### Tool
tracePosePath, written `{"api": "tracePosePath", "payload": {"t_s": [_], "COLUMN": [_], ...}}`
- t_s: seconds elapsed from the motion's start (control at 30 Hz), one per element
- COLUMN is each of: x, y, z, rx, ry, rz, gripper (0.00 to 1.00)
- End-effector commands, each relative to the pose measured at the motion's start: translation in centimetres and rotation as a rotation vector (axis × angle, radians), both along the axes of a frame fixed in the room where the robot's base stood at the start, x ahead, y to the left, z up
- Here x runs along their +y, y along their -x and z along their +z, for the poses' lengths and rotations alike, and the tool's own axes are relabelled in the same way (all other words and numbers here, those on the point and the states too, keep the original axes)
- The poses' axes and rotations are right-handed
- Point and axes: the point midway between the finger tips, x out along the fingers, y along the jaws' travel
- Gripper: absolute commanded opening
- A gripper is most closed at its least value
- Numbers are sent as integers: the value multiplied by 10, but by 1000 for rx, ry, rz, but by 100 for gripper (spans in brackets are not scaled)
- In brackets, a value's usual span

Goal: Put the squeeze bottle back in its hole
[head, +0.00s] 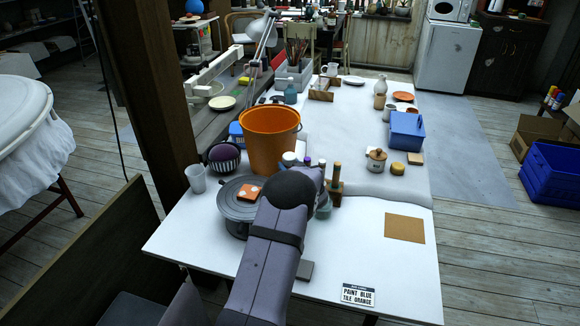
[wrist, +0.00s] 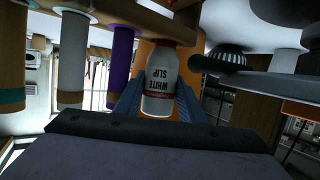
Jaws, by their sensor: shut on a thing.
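In the wrist view, which looks inverted, a white squeeze bottle (wrist: 162,78) with an upside-down "WHITE SLIP" label stands between the two blue-grey fingers of my gripper (wrist: 158,103). My gripper is shut on it. A brown wooden rack (wrist: 175,28) covers the bottle's lower end at the top of that view. I cannot tell whether that end is in a hole or apart from it. In the head view my dark wrist joint hides the gripper and most of the rack area.
Purple (wrist: 121,60) and pale (wrist: 73,60) upright pieces stand close beside the bottle. In the head view a grey turntable (head: 232,207) carries an orange sponge-like block (head: 249,192). An orange bucket (head: 268,132) stands behind. The table's right front is mostly clear, around a tan square (head: 404,228).

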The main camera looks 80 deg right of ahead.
Motion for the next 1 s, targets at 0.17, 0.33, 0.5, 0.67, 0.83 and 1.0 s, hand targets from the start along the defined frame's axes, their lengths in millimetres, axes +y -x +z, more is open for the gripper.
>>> {"api": "tracePosePath", "payload": {"t_s": [0.17, 0.33, 0.5, 0.67, 0.83, 1.0], "x": [0, 0, 0, 0, 0, 0], "y": [0, 0, 0, 0, 0, 0], "z": [0, -2, -5, -7, -9, -11], "rx": [-1, -1, -1, -1, -1, -1], "ry": [2, 1, 1, 2, 2, 1], "rz": [0, 0, 0, 0, 0, 0], "gripper": [30, 30, 30, 30, 30, 38]}}
